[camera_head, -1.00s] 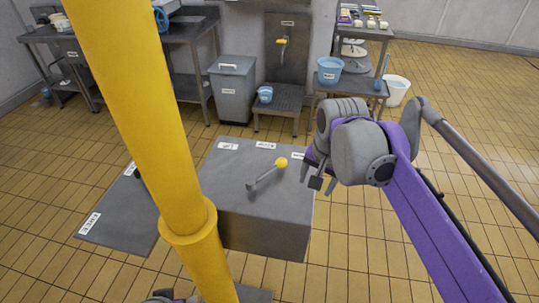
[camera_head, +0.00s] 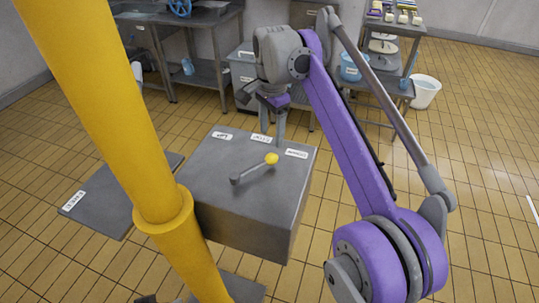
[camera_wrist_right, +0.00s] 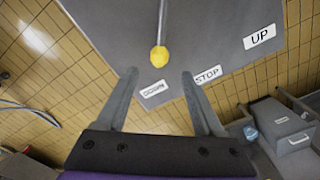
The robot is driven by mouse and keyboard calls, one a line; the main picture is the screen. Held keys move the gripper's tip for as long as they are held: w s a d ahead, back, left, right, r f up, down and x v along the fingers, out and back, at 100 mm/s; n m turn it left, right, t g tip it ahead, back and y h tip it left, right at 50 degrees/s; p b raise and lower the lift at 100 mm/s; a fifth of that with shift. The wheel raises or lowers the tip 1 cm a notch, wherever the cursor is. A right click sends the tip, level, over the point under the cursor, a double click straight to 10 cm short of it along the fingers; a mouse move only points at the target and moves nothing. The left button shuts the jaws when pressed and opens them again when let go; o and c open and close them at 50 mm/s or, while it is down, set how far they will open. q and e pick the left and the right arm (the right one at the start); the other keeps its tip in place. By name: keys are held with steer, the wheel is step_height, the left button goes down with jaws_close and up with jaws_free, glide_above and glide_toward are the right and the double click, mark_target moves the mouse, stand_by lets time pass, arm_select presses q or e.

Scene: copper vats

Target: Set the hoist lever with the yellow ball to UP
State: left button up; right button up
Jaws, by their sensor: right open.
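The hoist lever is a grey rod with a yellow ball (camera_head: 271,158) on its end, on top of a grey box (camera_head: 245,238). It leans toward the DOWN label (camera_head: 297,153), right of the STOP label (camera_head: 262,139); the UP label (camera_head: 223,135) is at the left. My right gripper (camera_head: 272,138) is open at the box's far edge, behind the ball. In the right wrist view the ball (camera_wrist_right: 158,55) shows just beyond and between the open fingertips (camera_wrist_right: 158,74), with no visible contact. My left gripper is not clearly in view.
A thick yellow post (camera_head: 130,130) stands at the left, in front of the box. A flat dark plate (camera_head: 110,205) lies on the floor left of the box. Steel tables (camera_head: 200,75), a grey bin (camera_head: 240,65) and a white bucket (camera_head: 424,92) stand behind. The tiled floor at right is clear.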

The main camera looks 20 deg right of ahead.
mark_target(271, 155)
step_height(271, 155, down, 9)
steer(key=shift+r+b, duration=0.1)
steer(key=shift+b, duration=0.5)
jaws_close()
stand_by(1.1)
